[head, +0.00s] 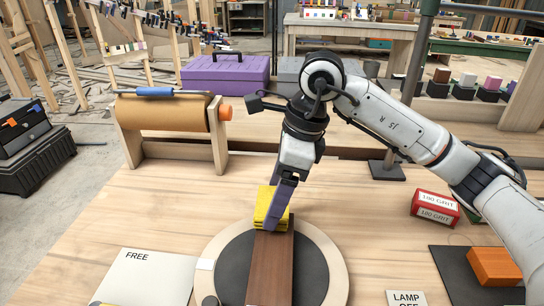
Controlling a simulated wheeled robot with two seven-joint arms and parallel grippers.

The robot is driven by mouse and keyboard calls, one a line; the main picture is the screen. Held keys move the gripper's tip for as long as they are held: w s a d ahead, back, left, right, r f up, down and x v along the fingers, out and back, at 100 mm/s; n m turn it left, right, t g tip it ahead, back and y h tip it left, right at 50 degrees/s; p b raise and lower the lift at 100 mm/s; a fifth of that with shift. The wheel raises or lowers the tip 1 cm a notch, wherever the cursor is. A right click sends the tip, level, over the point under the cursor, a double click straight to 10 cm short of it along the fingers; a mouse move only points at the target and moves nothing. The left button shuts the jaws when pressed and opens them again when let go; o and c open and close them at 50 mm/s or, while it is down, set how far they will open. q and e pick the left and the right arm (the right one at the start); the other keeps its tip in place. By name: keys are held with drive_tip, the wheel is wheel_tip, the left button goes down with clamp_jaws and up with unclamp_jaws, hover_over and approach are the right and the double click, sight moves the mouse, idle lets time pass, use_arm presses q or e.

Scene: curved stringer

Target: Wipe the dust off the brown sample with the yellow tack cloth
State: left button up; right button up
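The brown sample (271,272) is a long flat block lying on a round dark turntable (312,272) with a pale rim, at the bottom centre of the head view. The folded yellow tack cloth (263,203) is at the far end of the sample and appears to touch its top. My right gripper (272,221), with purple fingers, comes down from above and is shut on the cloth. The near finger covers part of the cloth, and the other finger is mostly hidden. I cannot make out any dust on the sample. My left gripper is not in view.
A brown paper roll on a wooden stand (163,122) and a purple case (226,76) are behind. Red 180 GRIT boxes (435,208) and an orange block on a dark mat (494,267) are at right. A white FREE panel (147,279) is at front left.

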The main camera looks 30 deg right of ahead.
drive_tip(key=v, duration=0.1)
drive_tip(key=p+v, duration=0.1)
drive_tip(key=v, duration=0.1)
drive_tip(key=shift+a+r, duration=0.2)
drive_tip(key=shift+a, duration=0.2)
wheel_tip(320, 180, up, 2)
drive_tip(key=shift+r+p, duration=0.1)
drive_tip(key=shift+p, duration=0.7)
drive_tip(key=shift+r+p, duration=0.55)
drive_tip(key=shift+r, duration=0.2)
drive_tip(key=shift+r+p, duration=0.3)
drive_tip(key=shift+r, duration=0.1)
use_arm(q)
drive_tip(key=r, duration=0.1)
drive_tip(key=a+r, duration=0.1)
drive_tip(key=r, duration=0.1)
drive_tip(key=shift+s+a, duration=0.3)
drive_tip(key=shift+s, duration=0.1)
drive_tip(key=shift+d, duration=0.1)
